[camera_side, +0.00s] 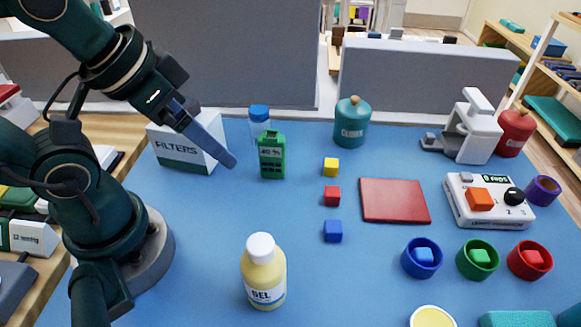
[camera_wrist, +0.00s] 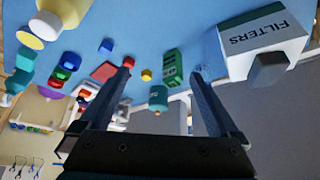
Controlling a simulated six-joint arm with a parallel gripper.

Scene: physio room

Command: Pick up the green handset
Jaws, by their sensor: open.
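In the wrist view the handset (camera_wrist: 172,68) shows between my two fingers, nearer the right one, and beyond the tips. My gripper (camera_side: 233,162) is left of the handset in the side view, tilted down to the right, with nothing held. In the wrist view my gripper (camera_wrist: 163,70) has its fingers wide apart. It does not appear to touch the handset.
A FILTERS box (camera_side: 188,150) stands left of the handset, behind my fingers. A blue-capped bottle (camera_side: 259,122) is close behind the handset. A teal canister (camera_side: 352,125) and small cubes (camera_side: 331,167) are to the right. A yellow GEL bottle (camera_side: 264,275) stands in front; table between is clear.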

